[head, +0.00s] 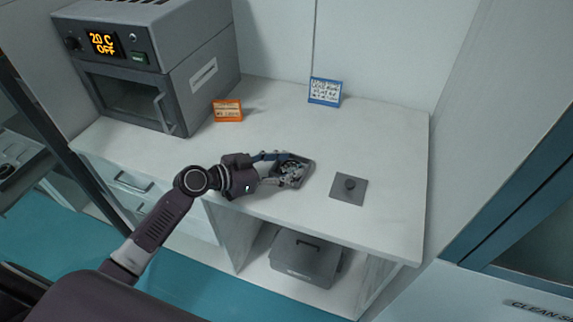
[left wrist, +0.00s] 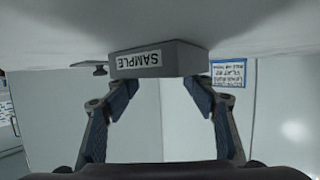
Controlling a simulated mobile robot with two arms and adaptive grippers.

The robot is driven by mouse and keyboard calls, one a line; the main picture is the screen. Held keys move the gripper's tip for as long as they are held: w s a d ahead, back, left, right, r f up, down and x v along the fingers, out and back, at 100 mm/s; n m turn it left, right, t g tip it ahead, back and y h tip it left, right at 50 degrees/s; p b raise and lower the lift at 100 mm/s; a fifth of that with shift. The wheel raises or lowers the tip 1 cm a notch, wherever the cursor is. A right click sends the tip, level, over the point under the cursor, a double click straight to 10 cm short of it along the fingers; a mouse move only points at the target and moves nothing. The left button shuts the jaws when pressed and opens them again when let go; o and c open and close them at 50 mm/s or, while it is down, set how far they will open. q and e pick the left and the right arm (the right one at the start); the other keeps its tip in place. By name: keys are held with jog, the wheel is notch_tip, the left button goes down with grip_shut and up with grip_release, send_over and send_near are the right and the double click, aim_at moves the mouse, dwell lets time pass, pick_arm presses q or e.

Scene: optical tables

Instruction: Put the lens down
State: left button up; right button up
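No lens can be made out in either view. A small dark grey open box (head: 307,164) sits on the white counter near its front edge. In the left wrist view, which is upside down, it is a grey box labelled SAMPLE (left wrist: 182,58). My left gripper (head: 287,171) is at this box, its fingers overlapping it in the head view. In the left wrist view the fingers (left wrist: 160,92) are spread apart with no object visible between them. The inside of the box is mostly hidden by the fingers. My right gripper is not in view.
A grey square lid with a knob (head: 349,188) lies to the right. A grey oven (head: 150,65) reading 20 C OFF stands at the back left. An orange sign (head: 228,110) and a blue sign (head: 325,92) stand behind. A grey case (head: 305,262) is under the counter.

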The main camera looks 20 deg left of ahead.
pick_arm(q)
jog(key=shift+s+a+f, duration=0.1)
jog(key=shift+s+f, duration=0.15)
jog(key=shift+f, duration=0.55)
jog(key=shift+r, duration=0.2)
jog(key=shift+a+r+p, duration=0.1)
jog(key=shift+r+p, duration=0.6)
jog(key=shift+p, duration=0.55)
jog(key=shift+s+a+f+b, duration=0.25)
jog(key=shift+s+a+b, duration=0.35)
jog(key=shift+a+b, duration=0.15)
jog(key=v, duration=0.3)
jog(key=b+v, duration=0.1)
jog(key=v, duration=0.1)
jog(key=r+b+v, duration=0.1)
jog(key=v, duration=0.2)
jog(key=shift+s+a+r, duration=0.5)
jog(key=shift+s+r, duration=0.05)
